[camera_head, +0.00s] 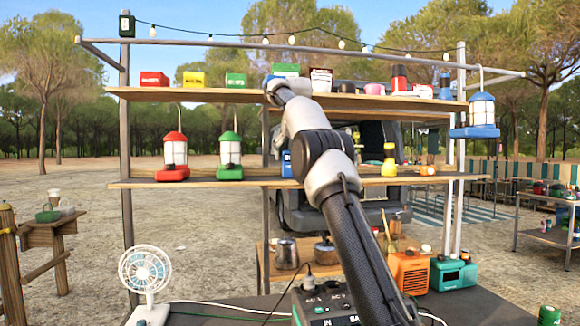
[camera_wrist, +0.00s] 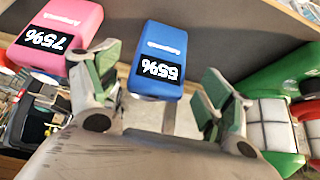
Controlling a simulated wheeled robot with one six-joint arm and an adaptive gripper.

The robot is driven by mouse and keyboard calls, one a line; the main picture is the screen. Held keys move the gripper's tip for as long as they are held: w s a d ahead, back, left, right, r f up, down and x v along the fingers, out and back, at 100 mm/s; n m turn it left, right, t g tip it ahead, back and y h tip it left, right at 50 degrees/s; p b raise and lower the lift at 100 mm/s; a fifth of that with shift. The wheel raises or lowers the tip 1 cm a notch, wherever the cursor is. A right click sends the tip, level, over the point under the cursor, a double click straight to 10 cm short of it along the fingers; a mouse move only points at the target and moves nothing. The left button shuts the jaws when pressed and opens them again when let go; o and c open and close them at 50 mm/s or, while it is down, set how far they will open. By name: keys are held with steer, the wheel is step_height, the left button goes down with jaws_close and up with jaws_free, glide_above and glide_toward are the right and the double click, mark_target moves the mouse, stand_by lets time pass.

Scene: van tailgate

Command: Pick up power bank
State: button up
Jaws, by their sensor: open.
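Two power banks show in the wrist view. In the head view, a small part of a blue thing (camera_head: 286,163) shows on the middle shelf beside my arm. My arm hides the gripper and the pink power bank there.
A green lantern (camera_head: 230,158) stands on the middle shelf (camera_head: 240,182), close to the right finger in the wrist view (camera_wrist: 290,80). A red lantern (camera_head: 175,158) stands farther left. The upper shelf (camera_head: 220,96) holds boxes and cans above. Yellow bottle (camera_head: 389,160) stands right of my arm.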

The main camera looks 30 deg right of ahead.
mark_target(290, 178)
steer(key=shift+x, duration=1.95)
steer(key=shift+s+f, duration=0.15)
steer(key=shift+s, duration=0.05)
steer(key=c, duration=1.2)
steer(key=shift+c, duration=0.2)
